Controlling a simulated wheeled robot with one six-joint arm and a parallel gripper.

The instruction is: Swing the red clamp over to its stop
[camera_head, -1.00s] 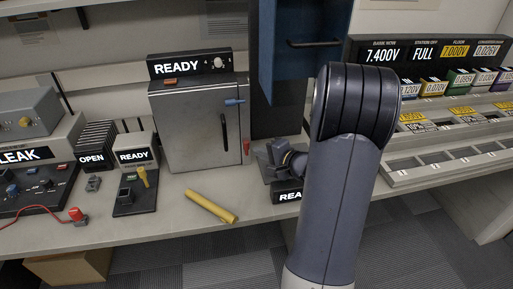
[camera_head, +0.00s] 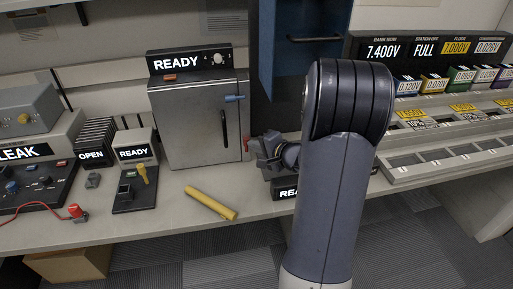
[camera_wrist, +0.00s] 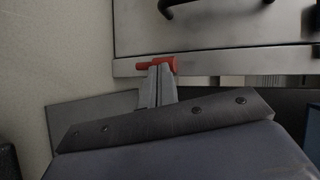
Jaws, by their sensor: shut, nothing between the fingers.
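The red clamp (camera_head: 246,143) is a small red piece by the lower right edge of the grey metal cabinet (camera_head: 190,125). In the wrist view the red clamp (camera_wrist: 145,66) lies as a short bar just beyond my fingertips, at the lower edge of the cabinet (camera_wrist: 215,62). My gripper (camera_head: 254,144) is just right of the clamp; in the wrist view its fingers (camera_wrist: 158,72) are together with nothing between them. The tips overlap the clamp in the picture; I cannot tell whether they touch it. The stop is not distinguishable.
A yellow cylinder (camera_head: 210,203) lies on the bench (camera_head: 160,222) in front of the cabinet. A blue cabinet with a handle (camera_head: 310,40) hangs behind my arm. A READY sign (camera_head: 287,192) stands below my gripper. Battery racks (camera_head: 440,158) are at right.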

